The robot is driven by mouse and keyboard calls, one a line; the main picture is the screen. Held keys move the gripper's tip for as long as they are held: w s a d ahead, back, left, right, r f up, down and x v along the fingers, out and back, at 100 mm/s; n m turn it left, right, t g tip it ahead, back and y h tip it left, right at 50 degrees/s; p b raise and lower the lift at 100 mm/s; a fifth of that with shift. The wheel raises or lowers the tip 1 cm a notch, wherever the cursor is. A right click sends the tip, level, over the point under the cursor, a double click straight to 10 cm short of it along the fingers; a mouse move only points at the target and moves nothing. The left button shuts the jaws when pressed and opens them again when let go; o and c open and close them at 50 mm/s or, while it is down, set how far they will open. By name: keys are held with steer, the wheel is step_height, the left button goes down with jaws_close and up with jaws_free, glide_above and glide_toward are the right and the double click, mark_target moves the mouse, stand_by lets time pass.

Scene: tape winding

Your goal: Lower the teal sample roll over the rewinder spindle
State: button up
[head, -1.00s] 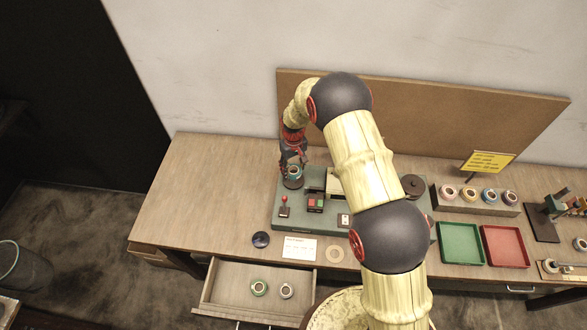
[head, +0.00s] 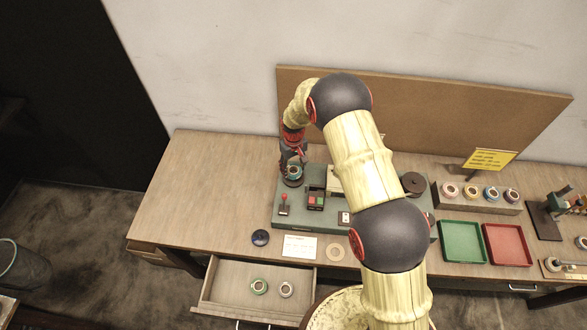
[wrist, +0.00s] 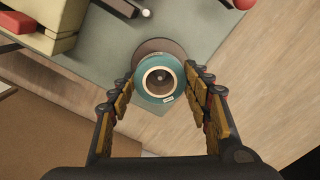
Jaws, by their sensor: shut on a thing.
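The teal sample roll (wrist: 160,57) has a pale core and sits between my two fingers in the wrist view. My gripper (wrist: 160,82) is shut on it, one finger on each side. A small dark round shape, likely the spindle tip, shows inside the roll's bore. A brown round plate (wrist: 150,47) of the rewinder lies beneath the roll and partly shows past its far edge. In the head view the roll (head: 294,172) is above the left end of the green-grey rewinder (head: 258,212). I cannot tell how far down the spindle it is.
A red-knobbed lever (head: 284,199) stands just in front of the spindle area. My arm hides the rewinder's middle. Green (head: 461,243) and red (head: 507,244) trays lie to the right. An open drawer (head: 235,302) juts out in front. The table's left side is clear.

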steer(key=shift+f, duration=0.35)
steer(key=shift+f+b, duration=0.3)
steer(key=shift+b, duration=0.15)
steer(key=shift+f+b, duration=0.45)
steer(key=shift+f, duration=0.15)
steer(key=o, duration=1)
steer(key=o, duration=0.4)
steer(key=shift+o, duration=0.2)
steer(key=shift+r, duration=0.15)
steer(key=shift+r+p, duration=1.3)
steer(key=shift+r, duration=2.1)
